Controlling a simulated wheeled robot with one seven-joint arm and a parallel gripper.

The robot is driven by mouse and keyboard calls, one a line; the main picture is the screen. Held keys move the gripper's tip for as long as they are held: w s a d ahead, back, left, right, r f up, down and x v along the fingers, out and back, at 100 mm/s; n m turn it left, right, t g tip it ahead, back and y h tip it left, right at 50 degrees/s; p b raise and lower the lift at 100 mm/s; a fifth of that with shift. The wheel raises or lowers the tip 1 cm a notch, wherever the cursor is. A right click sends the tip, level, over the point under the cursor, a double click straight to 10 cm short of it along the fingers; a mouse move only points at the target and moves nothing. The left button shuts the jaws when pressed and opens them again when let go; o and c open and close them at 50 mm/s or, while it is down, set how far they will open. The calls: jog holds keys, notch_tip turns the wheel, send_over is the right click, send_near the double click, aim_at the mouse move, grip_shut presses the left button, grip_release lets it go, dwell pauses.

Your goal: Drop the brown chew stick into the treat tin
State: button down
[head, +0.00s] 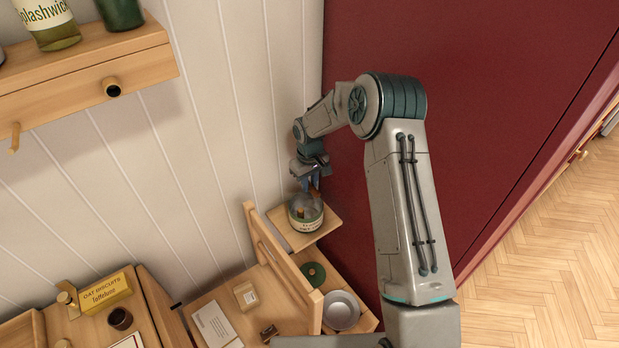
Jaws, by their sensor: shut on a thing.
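The treat tin (306,222), an open round tin with a pale label and green band, stands upright on a small wooden shelf against the red cabinet side. My gripper (311,188) points down just above the tin's open mouth. It is shut on the brown chew stick (316,192), which shows as a small brown piece at the fingertips; its lower end is hard to make out. Another small orange-brown piece shows inside the tin's mouth. Most of the tin's inside is too small to tell.
A wooden rail (283,265) stands just in front of the tin's shelf. A yellow biscuit box (105,293) is at lower left. The red cabinet (470,100) closes off the right.

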aim_at(310, 184)
notch_tip(310, 184, down, 2)
jog(key=shift+f, duration=0.1)
jog(key=c, duration=1.2)
grip_release()
notch_tip(310, 184, up, 14)
jog(key=b, duration=0.2)
